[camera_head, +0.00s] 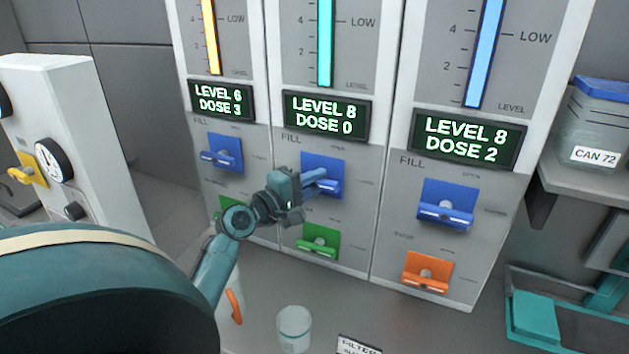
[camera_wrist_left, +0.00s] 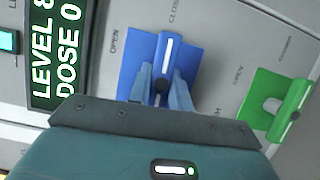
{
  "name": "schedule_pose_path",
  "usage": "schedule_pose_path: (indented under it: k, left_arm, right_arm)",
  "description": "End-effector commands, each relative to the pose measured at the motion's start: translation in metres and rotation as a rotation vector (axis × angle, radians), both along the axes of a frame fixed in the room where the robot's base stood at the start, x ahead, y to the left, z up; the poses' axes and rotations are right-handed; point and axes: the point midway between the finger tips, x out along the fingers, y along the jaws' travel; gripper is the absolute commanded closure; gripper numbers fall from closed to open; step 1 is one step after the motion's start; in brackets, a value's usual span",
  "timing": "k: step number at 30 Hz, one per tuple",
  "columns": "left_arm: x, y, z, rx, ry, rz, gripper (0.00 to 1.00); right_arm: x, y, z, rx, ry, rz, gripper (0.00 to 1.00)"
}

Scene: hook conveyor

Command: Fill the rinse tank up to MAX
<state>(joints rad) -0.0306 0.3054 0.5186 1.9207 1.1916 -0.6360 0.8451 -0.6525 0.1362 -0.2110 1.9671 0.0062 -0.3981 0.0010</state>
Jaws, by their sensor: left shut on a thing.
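Three dosing columns stand side by side, each with a gauge, a display, a blue FILL lever and a lower lever. No tank name is readable. The middle column's display (camera_head: 326,114) reads LEVEL 8, DOSE 0. My left gripper (camera_head: 312,186) is shut on the middle blue FILL lever (camera_head: 333,168). In the left wrist view the fingers (camera_wrist_left: 161,90) close around the handle of this blue lever (camera_wrist_left: 166,58), beside OPEN and CLOSE marks. The middle gauge (camera_head: 325,40) is teal; its top is cut off. My right gripper is not seen.
The left display (camera_head: 220,101) reads LEVEL 6, DOSE 3; the right display (camera_head: 466,139) reads LEVEL 8, DOSE 2. A green lever (camera_head: 319,240) sits below my left gripper. An orange lever (camera_head: 427,271) is at lower right. A white cup (camera_head: 294,328) stands in front.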

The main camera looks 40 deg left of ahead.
Motion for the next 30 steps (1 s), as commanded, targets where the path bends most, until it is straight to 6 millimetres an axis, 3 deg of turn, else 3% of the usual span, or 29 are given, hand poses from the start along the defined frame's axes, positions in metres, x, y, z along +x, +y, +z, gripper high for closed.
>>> schedule_pose_path:
  k: [10,11,19,26,30]
  left_arm:
    - [0.0,0.0,-0.001,0.003,0.003,-0.001,1.0]
    - [0.0,0.0,-0.001,0.003,0.003,-0.001,0.79]
    - [0.0,0.0,-0.001,0.002,0.002,0.0,0.58]
    - [-0.001,0.0,-0.001,0.002,0.001,0.0,0.58]
    - [-0.011,0.001,-0.002,0.003,0.001,0.002,0.58]
  right_arm:
    - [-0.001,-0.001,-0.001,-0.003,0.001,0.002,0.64]
    - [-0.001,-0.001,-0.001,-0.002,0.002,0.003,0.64]
    - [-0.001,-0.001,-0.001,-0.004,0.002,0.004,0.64]
    - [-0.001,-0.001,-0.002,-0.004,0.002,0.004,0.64]
    - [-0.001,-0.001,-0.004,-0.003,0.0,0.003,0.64]
